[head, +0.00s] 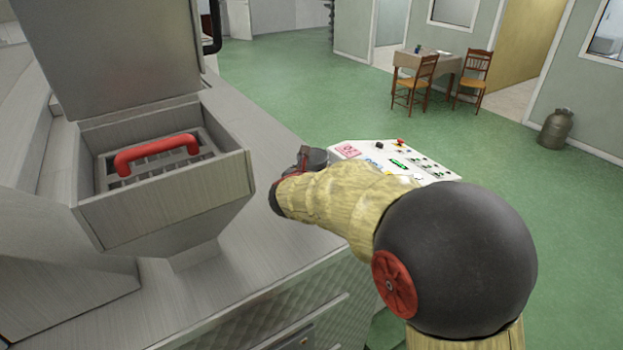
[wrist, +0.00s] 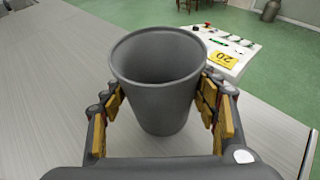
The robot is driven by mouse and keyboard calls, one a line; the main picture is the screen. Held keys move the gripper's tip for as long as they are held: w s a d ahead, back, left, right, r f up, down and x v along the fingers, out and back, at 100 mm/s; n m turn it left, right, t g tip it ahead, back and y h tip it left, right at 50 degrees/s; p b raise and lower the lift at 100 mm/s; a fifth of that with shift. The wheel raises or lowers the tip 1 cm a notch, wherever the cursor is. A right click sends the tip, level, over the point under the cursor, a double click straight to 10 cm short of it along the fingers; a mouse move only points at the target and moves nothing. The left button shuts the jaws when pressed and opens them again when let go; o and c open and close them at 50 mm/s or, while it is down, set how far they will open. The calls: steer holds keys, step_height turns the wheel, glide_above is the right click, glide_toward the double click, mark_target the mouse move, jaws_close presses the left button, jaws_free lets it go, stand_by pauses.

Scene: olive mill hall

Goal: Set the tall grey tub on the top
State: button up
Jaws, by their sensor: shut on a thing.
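The tall grey tub (wrist: 158,112) is upright between the fingers of my gripper (wrist: 162,98) in the wrist view. The gripper is shut on it from both sides, and its open mouth faces up and looks empty. In the head view only a small part of the tub (head: 316,157) shows past my gripper (head: 296,170), mostly hidden by my arm. The grey metal top (head: 250,247) of the machine lies below; it also shows in the wrist view (wrist: 62,88). I cannot tell whether the tub's base touches it.
A hopper (head: 165,212) with a red-handled grate (head: 156,153) stands on the left. A sloped control panel (head: 395,160) is just beyond the tub. Green floor lies past the top's edge. A table (head: 438,63) with two chairs and a metal can (head: 556,130) are far off.

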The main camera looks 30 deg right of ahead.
steer(key=shift+f, duration=1.2)
steer(key=shift+f+b, duration=0.15)
steer(key=shift+b, duration=0.15)
steer(key=o, duration=1.5)
steer(key=shift+o, duration=0.4)
steer(key=shift+s+a+r, duration=0.15)
steer(key=shift+a+r, duration=0.05)
steer(key=shift+r, duration=0.15)
steer(key=v, duration=1.1)
steer(key=shift+s, duration=0.25)
steer(key=shift+a, duration=0.15)
